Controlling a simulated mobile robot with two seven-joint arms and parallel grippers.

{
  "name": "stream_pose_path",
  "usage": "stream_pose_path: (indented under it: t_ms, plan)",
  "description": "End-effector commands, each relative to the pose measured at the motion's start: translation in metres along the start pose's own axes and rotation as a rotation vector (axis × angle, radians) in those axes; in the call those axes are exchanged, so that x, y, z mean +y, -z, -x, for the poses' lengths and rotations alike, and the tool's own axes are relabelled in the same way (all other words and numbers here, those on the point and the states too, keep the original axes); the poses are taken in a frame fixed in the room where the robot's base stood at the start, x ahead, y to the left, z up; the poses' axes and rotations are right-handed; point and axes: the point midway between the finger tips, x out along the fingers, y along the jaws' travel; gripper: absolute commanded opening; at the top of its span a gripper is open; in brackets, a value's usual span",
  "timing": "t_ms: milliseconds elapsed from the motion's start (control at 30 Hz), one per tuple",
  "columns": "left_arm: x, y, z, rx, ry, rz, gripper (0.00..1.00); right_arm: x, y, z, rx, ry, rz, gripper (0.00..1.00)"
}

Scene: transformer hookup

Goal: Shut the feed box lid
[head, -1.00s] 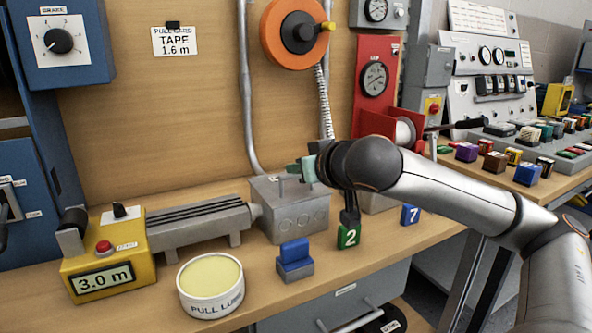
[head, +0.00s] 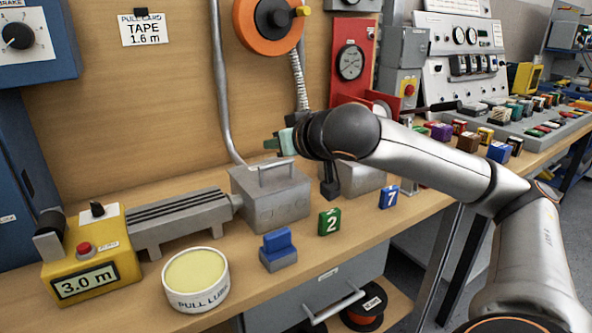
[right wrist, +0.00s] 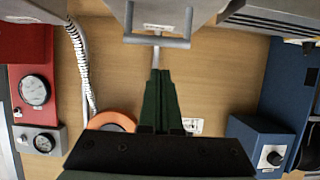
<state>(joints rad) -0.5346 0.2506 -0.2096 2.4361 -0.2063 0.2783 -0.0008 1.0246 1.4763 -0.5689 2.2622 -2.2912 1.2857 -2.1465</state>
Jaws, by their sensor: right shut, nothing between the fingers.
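The grey feed box (head: 270,208) stands on the bench in the head view, with a bar handle (head: 275,170) on top. Its lid (head: 262,182) appears to lie flat on the box, with no gap that I can make out. My right gripper (head: 279,142) is shut and empty, above and behind the box's handle and apart from it. In the right wrist view, the shut fingers (right wrist: 160,88) point toward the box with its bar handle (right wrist: 157,40). My left gripper is not in view.
A second grey box (head: 362,180) is partly behind my right arm. An orange reel (head: 268,30) hangs above.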

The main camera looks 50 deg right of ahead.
Motion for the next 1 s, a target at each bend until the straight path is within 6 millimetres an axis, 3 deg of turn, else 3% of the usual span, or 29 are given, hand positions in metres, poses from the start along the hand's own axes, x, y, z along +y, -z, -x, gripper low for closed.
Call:
stream_pose_path:
  t_ms: [100,433,633,1000]
  plan:
    - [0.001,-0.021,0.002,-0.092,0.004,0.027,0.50,0.002,0.008,0.006,0.011,-0.002,0.000,0.00]
    - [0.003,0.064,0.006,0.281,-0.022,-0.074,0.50,0.003,-0.035,0.037,0.012,-0.006,0.002,0.00]
    - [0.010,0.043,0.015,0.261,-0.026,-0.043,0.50,0.002,-0.058,0.052,0.017,-0.002,-0.004,0.00]
    - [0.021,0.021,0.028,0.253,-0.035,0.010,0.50,0.002,-0.068,0.066,0.016,-0.001,-0.004,0.00]
